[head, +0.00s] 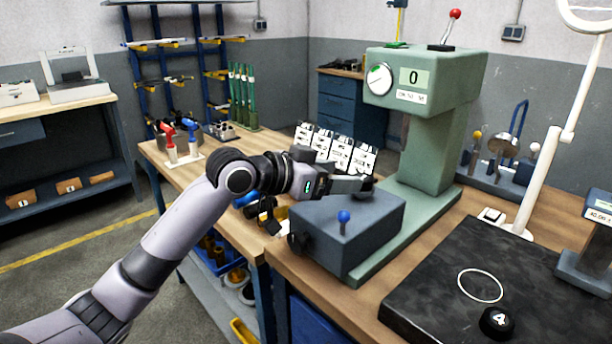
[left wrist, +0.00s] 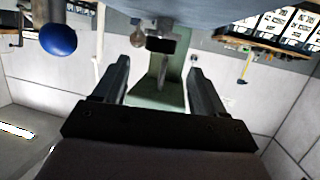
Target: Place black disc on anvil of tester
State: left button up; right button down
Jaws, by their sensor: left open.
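The green tester (head: 428,150) stands on the bench, with a dial and a display reading 0. A blue-grey block (head: 340,235) with a blue knob (head: 344,217) is at its base. A small black disc-like piece (head: 364,186) shows at the block's top, by my left fingertips. In the left wrist view this black piece (left wrist: 160,47) lies ahead between the fingers, apart from both. I cannot tell whether an anvil is under it. My left gripper (head: 350,184) is open and empty above the block; its two fingers also show in the left wrist view (left wrist: 161,78). My right gripper is out of view.
A black mat (head: 440,285) at front right carries a white ring mark and a black piece marked 4 (head: 497,322). A white post (head: 540,180) rises behind it.

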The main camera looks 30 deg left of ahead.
pick_arm(q)
jog(key=v, duration=0.7)
jog(key=shift+s+b, duration=0.2)
jog(key=shift+b, duration=0.2)
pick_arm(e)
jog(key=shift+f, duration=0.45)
pick_arm(q)
jog(key=shift+r, duration=0.1)
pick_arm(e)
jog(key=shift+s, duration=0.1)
